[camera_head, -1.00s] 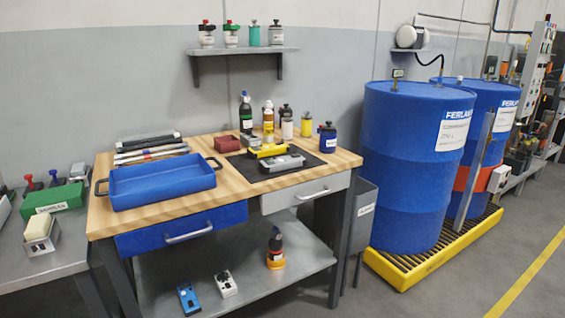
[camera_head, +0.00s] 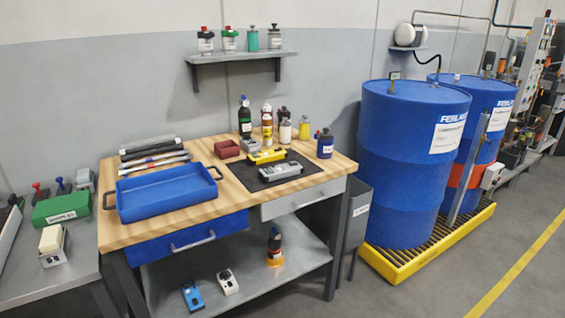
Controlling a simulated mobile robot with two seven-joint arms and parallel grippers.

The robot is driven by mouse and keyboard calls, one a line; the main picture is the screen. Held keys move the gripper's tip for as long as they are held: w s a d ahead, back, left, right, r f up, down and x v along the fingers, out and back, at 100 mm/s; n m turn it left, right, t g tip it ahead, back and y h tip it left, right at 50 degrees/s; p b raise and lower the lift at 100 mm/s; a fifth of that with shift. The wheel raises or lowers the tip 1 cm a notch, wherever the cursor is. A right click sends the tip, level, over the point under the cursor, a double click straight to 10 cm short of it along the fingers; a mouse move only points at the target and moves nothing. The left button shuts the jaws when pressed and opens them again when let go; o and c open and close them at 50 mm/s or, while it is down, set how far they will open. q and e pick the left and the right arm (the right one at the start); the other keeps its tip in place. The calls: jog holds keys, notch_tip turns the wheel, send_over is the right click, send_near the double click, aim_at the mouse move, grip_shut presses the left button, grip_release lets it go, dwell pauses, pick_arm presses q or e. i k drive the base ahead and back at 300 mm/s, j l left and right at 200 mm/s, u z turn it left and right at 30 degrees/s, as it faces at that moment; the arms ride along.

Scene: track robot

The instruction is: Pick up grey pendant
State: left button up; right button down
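A grey pendant (camera_head: 281,171), a handheld box with a darker face, lies flat on the black mat (camera_head: 250,182) at the right of the wooden workbench (camera_head: 215,209). A yellow handheld device (camera_head: 267,156) lies just behind it. A pale grey-white handheld device (camera_head: 228,283) and a blue one (camera_head: 193,297) lie on the bench's lower shelf. Neither of my grippers is in view.
A blue tray (camera_head: 166,195) fills the bench's left side, with a small red bin (camera_head: 227,149) behind. Several bottles stand at the back, and a dark blue canister (camera_head: 325,146) at the right. Blue drums (camera_head: 405,170) stand on a yellow pallet (camera_head: 400,274). Floor at lower right is clear.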

aim_at(270, 174)
jog(key=i+l+u, duration=0.5)
jog(key=i+l, duration=0.25)
jog(key=i+l+u, duration=0.2)
jog(key=i+l, duration=0.25)
jog(key=i+l+u, duration=0.25)
jog(key=l, duration=0.45)
jog(key=i, duration=0.1)
